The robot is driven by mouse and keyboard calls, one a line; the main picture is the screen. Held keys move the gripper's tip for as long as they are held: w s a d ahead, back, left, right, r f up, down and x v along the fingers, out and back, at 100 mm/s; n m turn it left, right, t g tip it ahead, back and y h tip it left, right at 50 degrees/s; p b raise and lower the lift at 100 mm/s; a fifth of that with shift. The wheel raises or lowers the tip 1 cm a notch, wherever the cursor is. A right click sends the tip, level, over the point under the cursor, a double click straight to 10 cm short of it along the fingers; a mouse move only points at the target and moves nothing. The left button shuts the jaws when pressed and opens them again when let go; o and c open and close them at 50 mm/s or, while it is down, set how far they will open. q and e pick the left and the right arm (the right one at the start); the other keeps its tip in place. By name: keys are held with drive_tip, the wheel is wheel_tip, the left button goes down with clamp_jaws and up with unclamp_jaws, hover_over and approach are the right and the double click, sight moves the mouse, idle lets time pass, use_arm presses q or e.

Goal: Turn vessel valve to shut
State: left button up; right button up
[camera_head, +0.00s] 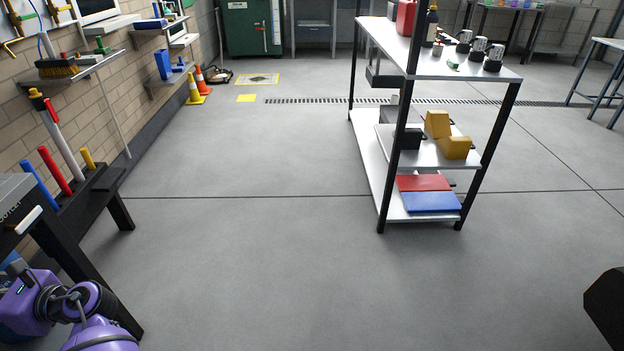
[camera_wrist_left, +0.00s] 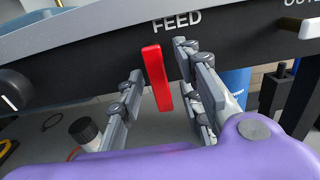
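In the left wrist view a red lever (camera_wrist_left: 157,78) hangs down below the word FEED on a dark panel (camera_wrist_left: 110,58). My left gripper (camera_wrist_left: 160,68) is open, with one finger on each side of the red lever. A gap shows on both sides, so it does not grip the lever. A black knob (camera_wrist_left: 14,90) with a white mark is at the panel's left. A pale handle (camera_wrist_left: 300,27) is at the right, by a partly cut-off label. No label reading "vessel" shows. My right gripper is not in view.
In the head view a grey-topped bench (camera_head: 16,190) stands at the left beside my purple left arm. A black-framed shelf (camera_head: 440,72) with bottles and boxes stands at the right. The floor (camera_head: 240,250) between them is clear.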

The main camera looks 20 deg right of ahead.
use_arm(q)
drive_tip(key=shift+c, duration=1.1)
clamp_jaws()
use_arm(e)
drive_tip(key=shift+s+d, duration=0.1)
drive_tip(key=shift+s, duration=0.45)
